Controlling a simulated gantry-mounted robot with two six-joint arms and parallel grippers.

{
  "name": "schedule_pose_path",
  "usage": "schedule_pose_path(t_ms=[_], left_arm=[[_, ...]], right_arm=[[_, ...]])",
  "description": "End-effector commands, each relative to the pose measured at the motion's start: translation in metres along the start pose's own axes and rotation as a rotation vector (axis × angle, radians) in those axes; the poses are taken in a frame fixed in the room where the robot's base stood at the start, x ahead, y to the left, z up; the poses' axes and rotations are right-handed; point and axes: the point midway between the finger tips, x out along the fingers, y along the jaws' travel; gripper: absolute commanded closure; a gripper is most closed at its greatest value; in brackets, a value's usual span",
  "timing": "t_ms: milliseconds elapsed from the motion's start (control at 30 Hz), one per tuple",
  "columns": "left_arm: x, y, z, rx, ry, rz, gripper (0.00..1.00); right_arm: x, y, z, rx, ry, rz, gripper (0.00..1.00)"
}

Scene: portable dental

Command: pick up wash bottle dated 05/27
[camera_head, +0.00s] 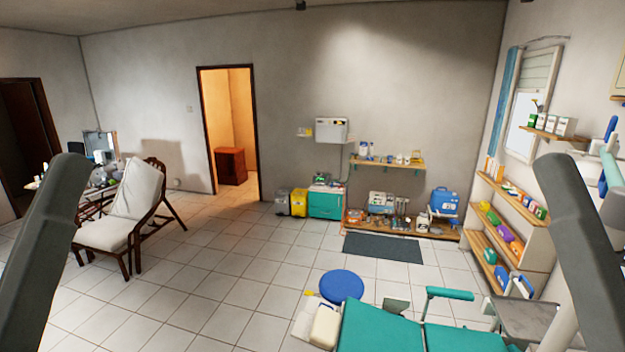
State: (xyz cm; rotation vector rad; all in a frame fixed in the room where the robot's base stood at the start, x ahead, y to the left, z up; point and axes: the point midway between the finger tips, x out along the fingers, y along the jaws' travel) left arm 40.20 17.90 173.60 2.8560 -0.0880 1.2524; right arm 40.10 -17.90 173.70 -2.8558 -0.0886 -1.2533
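I cannot make out a wash bottle dated 05/27; no label date is readable from here. Small bottle-like items (365,150) stand on a wooden wall shelf (390,164) at the back wall, too small to identify. More small items (388,220) crowd a low wooden shelf (440,233) below it. Grey links of my two arms show at the left and right edges. Neither gripper's fingers are in view.
A teal dental chair (375,328) and blue stool (342,286) stand in front. A white lounge chair (110,233) is left, a stocked shelf unit (535,225) right. A teal cabinet (325,206) stands at the back wall. The tiled floor (220,270) is open centre-left.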

Motion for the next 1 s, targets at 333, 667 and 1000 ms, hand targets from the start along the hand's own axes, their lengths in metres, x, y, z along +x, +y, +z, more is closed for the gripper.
schedule_pose_path(t_ms=[333, 667, 1000], left_arm=[[0.070, 0.000, -0.065, 0.000, -0.001, 0.000, 0.00], [0.068, 0.000, -0.062, 0.000, -0.001, 0.000, 0.22], [0.068, 0.000, -0.062, 0.000, 0.000, 0.000, 0.22]], right_arm=[[0.070, 0.000, -0.064, 0.000, -0.002, 0.000, 0.00], [0.068, 0.000, -0.062, 0.000, -0.001, 0.000, 0.00], [0.068, 0.000, -0.062, 0.000, -0.001, 0.000, 0.00]])
